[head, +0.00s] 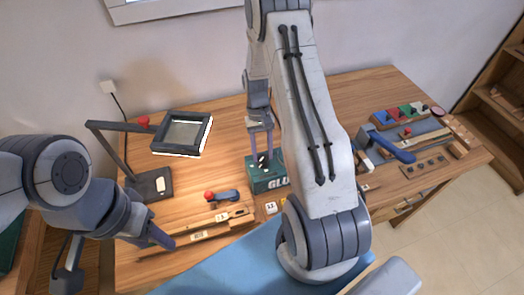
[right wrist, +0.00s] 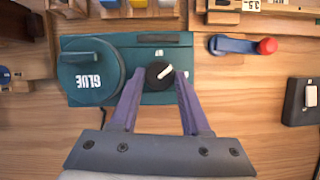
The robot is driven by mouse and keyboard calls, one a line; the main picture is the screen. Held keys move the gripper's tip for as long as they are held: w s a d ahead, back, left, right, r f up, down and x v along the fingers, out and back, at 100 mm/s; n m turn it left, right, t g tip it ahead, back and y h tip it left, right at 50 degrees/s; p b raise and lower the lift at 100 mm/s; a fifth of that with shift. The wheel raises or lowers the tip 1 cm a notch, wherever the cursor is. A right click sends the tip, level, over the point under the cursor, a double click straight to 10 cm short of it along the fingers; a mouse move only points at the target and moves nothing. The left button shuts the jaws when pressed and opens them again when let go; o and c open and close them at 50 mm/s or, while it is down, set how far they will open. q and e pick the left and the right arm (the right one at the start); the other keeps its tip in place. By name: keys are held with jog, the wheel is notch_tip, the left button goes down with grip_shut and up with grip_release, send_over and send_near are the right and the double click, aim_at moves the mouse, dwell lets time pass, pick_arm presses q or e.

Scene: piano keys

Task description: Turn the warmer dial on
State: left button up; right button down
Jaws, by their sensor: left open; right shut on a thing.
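The green glue warmer (head: 262,182) stands on the wooden workbench, partly hidden behind my right arm. In the right wrist view the warmer (right wrist: 152,98) shows a round pot lid (right wrist: 90,70) lettered GLUE and a black dial (right wrist: 158,79). The dial's white mark points to the upper right in that view. My right gripper (right wrist: 160,82) has a finger on each side of the dial and is shut on it. In the head view this gripper (head: 262,155) reaches down onto the warmer. My left gripper (head: 160,238) is open and empty over the bench's front left.
A black lamp (head: 152,184) and a dark-framed tray (head: 184,134) stand at the left. A blue tool with a red knob (head: 222,196) lies close to the warmer. Wooden rails (head: 196,234) line the front edge. Tools and coloured blocks (head: 400,118) fill the right side.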

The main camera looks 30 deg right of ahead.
jog(key=m+y, duration=0.1)
jog(key=m, duration=0.2)
jog(key=shift+d+r+m+t, duration=0.1)
jog(key=shift+d+m+t, duration=0.05)
jog(key=shift+m+t, duration=0.2)
jog(key=shift+s+d+m+t+y, duration=0.1)
jog(key=shift+m+t+y, duration=0.25)
jog(key=shift+m, duration=0.65)
jog(key=shift+m+t+y, duration=0.25)
jog(key=shift+m+t, duration=0.05)
jog(key=shift+m, duration=0.65)
jog(key=shift+p, duration=0.3)
jog(key=shift+c, duration=1.9)
grip_release()
jog(key=b+v, duration=0.2)
jog(key=v, duration=0.8)
jog(key=shift+r, duration=0.15)
